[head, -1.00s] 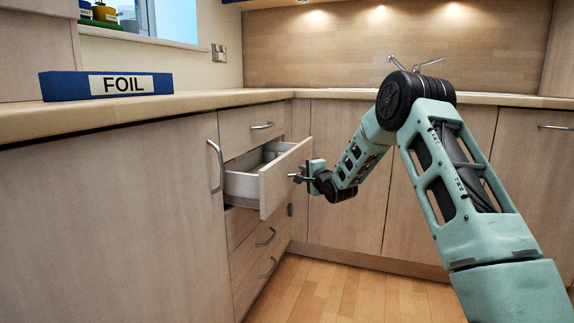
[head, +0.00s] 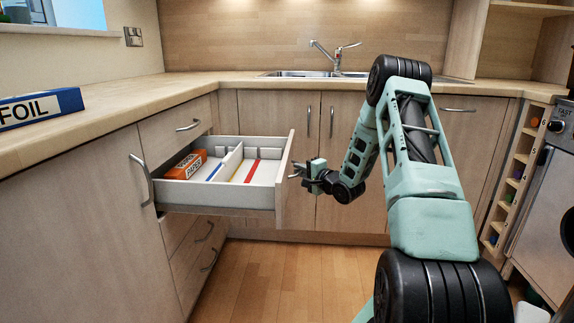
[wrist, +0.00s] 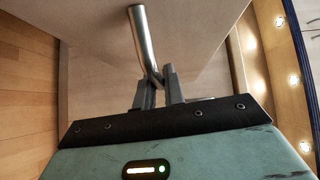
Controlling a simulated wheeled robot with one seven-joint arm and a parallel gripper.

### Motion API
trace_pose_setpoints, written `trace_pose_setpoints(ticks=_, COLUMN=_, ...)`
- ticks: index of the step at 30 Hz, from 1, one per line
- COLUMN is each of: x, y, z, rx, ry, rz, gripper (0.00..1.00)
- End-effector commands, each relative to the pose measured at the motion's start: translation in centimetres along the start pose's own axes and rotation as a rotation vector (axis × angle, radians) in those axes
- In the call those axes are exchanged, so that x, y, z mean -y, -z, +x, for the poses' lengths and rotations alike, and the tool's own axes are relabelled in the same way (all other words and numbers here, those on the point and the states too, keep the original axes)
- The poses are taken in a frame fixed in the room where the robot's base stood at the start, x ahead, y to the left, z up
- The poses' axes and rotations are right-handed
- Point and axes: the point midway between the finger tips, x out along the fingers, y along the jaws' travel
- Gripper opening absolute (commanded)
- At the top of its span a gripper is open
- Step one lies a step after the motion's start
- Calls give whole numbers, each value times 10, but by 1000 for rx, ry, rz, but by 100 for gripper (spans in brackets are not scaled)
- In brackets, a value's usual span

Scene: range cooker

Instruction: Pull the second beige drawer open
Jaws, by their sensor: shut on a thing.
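The second beige drawer (head: 287,183) stands pulled well out of the cabinet, below the shut top drawer (head: 176,125). Its inside shows an orange box (head: 185,165), a divider and red, blue and yellow strips. My gripper (head: 301,174) is at the drawer's front, on its right side. In the wrist view my gripper's fingers (wrist: 158,92) are shut on the drawer's metal handle (wrist: 146,48). In the head view the handle is mostly hidden by the fingers and the front panel's edge.
Two lower drawers (head: 200,255) are shut beneath the open one. A blue FOIL box (head: 38,108) lies on the left worktop. A sink (head: 300,74) is at the back, and an appliance (head: 545,195) stands at the right. The wooden floor (head: 270,285) in front is clear.

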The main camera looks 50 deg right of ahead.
Motion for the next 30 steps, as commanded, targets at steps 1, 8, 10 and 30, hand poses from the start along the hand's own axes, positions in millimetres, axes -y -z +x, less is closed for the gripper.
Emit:
trace_pose_setpoints(ticks=1, x=0, y=3, z=-3, rx=0, ry=-2, rz=2, gripper=0)
trace_pose_setpoints(ticks=8, x=-2, y=8, z=-8, rx=2, ry=-1, rz=0, gripper=0)
trace_pose_setpoints(ticks=10, x=-2, y=8, z=-8, rx=2, ry=-1, rz=0, gripper=0)
trace_pose_setpoints(ticks=30, x=-1, y=9, z=-11, rx=0, ry=-1, rz=0, gripper=33)
